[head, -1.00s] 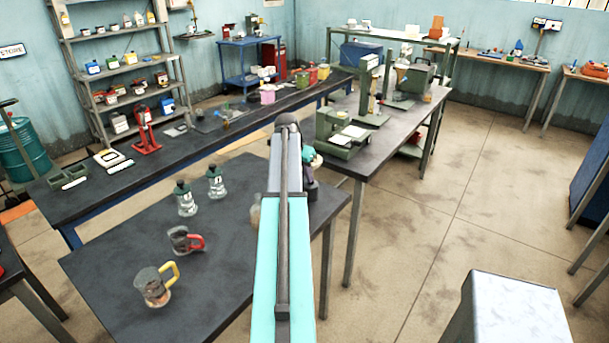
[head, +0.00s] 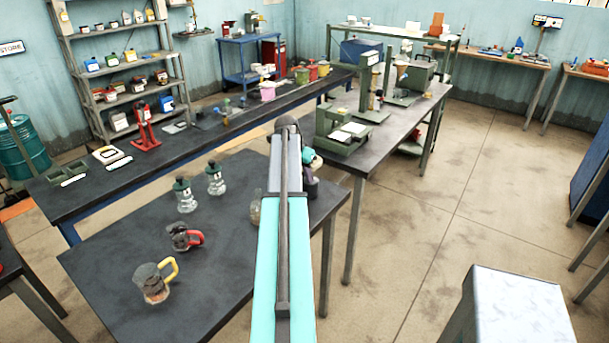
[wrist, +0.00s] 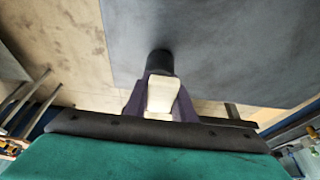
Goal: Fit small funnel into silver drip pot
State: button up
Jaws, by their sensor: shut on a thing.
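My gripper (wrist: 160,108) has purple fingers closed around a pale, cream-coloured piece (wrist: 161,95). A dark round body (wrist: 160,62) shows just past it in the wrist view, which I take to be the small funnel. In the head view my gripper (head: 309,173) hangs by the back right of the near dark table, with the dark body (head: 312,189) under it, partly behind my arm. I cannot tell whether it touches the table. No clearly silver pot can be made out. A small brownish vessel (head: 256,209) stands left of my arm, partly hidden.
On the near table (head: 110,255) stand a red-handled pot (head: 181,237), a yellow-handled jug (head: 152,284) and two green-topped bottles (head: 185,196). A bench with green equipment (head: 338,135) lies beyond my gripper.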

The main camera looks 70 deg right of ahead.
jog(key=shift+f, duration=0.5)
jog(key=o, duration=1.1)
jog(key=shift+o, duration=0.2)
jog(key=shift+r, duration=0.1)
jog(key=p+v, duration=0.6)
jog(key=v, duration=0.7)
jog(key=shift+a+r, duration=0.15)
jog(key=shift+r, duration=0.15)
jog(key=shift+s, duration=0.1)
